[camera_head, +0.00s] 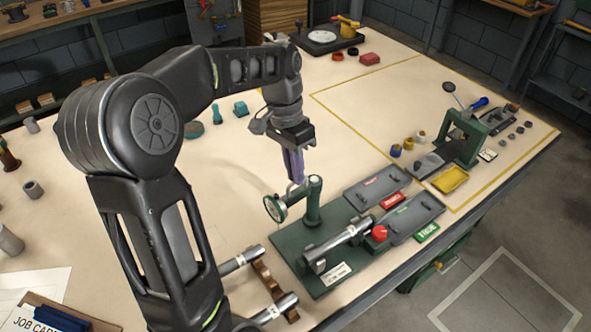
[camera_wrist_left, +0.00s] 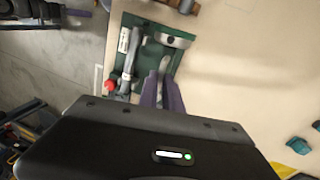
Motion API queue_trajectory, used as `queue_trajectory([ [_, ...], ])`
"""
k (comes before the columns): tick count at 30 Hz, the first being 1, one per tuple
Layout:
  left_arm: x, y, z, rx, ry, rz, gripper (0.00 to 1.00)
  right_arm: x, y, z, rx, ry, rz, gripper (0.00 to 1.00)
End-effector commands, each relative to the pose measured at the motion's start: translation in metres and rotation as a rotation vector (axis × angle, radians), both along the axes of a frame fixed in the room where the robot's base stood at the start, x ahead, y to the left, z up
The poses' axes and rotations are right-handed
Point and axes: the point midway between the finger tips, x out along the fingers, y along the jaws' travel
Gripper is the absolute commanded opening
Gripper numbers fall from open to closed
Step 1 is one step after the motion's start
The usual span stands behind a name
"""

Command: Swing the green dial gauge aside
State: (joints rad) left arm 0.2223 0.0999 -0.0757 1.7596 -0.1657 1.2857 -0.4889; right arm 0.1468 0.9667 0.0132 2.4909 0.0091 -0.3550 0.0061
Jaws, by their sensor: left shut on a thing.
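The green dial gauge (camera_head: 275,208) has a round pale face and sits beside a green post (camera_head: 314,203) on a dark green base plate (camera_head: 318,286). My left gripper (camera_head: 295,178) reaches down from above with purple fingers, shut on the gauge's thin upper part near the post. In the left wrist view, the fingers (camera_wrist_left: 164,80) close around a narrow grey part above the green plate (camera_wrist_left: 124,64). Exactly how the fingers grip it is hard to see. My right gripper is not in view.
A green press (camera_head: 463,140) stands farther right. Bare tabletop lies left of the gauge.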

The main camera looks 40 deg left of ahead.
Motion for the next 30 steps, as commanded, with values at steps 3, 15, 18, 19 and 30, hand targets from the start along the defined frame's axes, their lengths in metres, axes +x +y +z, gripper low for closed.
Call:
queue_trajectory([
  [3, 0.0, 0.0, 0.0, 0.001, -0.002, 0.001, 0.0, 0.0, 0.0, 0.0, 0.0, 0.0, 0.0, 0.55],
  [15, 0.0, 0.0, 0.0, 0.001, -0.001, 0.001, 0.31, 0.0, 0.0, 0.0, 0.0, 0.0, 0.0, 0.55],
  [18, 0.0, 0.0, 0.0, 0.0, -0.001, 0.001, 0.31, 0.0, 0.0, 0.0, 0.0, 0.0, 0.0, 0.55],
  [19, 0.0, 0.0, 0.0, 0.0, -0.001, 0.001, 0.31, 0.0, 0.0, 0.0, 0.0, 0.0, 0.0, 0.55],
  [30, 0.002, 0.004, 0.02, 0.001, -0.004, 0.002, 0.31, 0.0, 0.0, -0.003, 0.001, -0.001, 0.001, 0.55],
])
